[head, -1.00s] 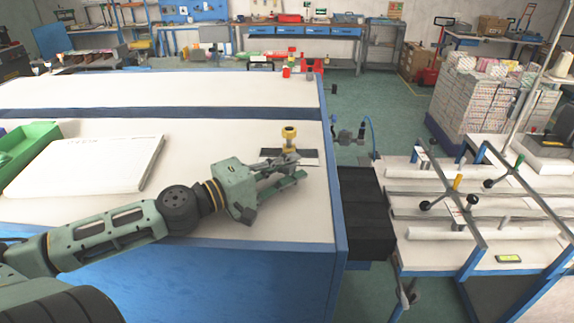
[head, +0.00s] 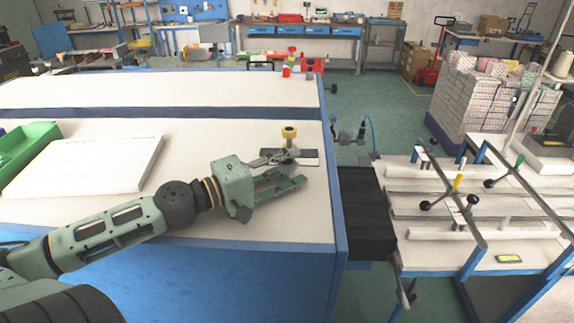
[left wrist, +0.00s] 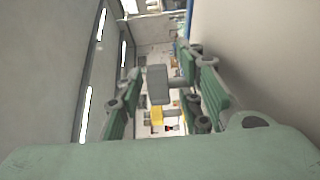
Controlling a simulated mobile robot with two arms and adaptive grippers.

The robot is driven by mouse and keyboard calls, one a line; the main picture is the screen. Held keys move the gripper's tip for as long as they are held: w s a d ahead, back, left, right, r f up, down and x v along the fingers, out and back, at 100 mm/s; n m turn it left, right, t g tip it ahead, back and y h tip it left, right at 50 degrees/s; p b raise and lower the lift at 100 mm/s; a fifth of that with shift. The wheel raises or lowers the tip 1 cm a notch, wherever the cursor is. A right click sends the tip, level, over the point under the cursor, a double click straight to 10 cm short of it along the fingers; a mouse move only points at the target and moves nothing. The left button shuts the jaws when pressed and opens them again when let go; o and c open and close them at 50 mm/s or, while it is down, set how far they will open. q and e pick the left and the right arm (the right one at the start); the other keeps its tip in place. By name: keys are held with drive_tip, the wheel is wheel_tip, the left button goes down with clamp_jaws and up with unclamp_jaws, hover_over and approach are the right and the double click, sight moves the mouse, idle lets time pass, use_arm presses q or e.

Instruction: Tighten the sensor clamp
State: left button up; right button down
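A clamp with a round brass-yellow knob (head: 289,132) stands upright on a dark and light strip (head: 306,158) near the right edge of the white table. My left gripper (head: 296,170) is beside it, on its near side, with its fingers spread. The upper finger hides the clamp's lower part. In the left wrist view my left gripper (left wrist: 165,95) is open with green finger pads on both sides. Between them show a grey block (left wrist: 158,84), whose identity I cannot tell, and a small yellow piece (left wrist: 157,117), possibly the knob. My right gripper is not in view.
A white slab (head: 90,163) and a green bin (head: 28,150) are on the table's left. Small red items (head: 307,65) stand at the far right corner. A rack of bars (head: 470,205) stands to the right, beyond a black box (head: 366,215).

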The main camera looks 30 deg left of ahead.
use_arm(q)
drive_tip(key=shift+s, duration=0.15)
drive_tip(key=v, duration=1)
drive_tip(key=shift+s+a+r, duration=0.1)
drive_tip(key=shift+s+a, duration=0.05)
drive_tip(key=shift+a, duration=0.05)
drive_tip(key=shift+s+a, duration=0.25)
drive_tip(key=shift+s, duration=0.4)
